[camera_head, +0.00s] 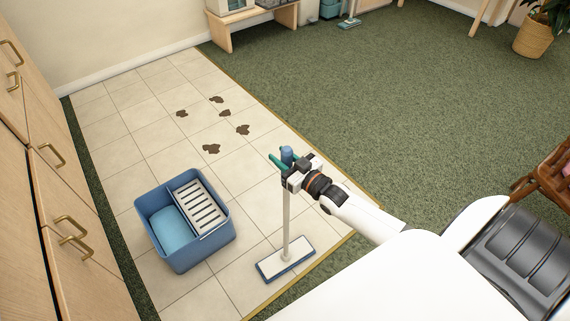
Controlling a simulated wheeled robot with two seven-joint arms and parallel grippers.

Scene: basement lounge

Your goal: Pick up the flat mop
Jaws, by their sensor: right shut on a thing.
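The flat mop (286,226) stands upright on the tiled floor. It has a pale pole, a blue grip at the top and a flat white head with a blue edge (286,259). My right gripper (281,164), with green fingers, is shut on the mop near the top of its pole, just below the blue top end. The mop head is low over the tiles at their right edge; I cannot tell whether it touches them. My left gripper is out of view.
A blue bucket (186,263) with water and a slotted white wringer (201,207) stands left of the mop. Several brown stains (211,149) mark the tiles. Wooden drawers (75,245) line the left side. Green carpet (350,110) lies open to the right, with a wooden chair (553,178) at the far right.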

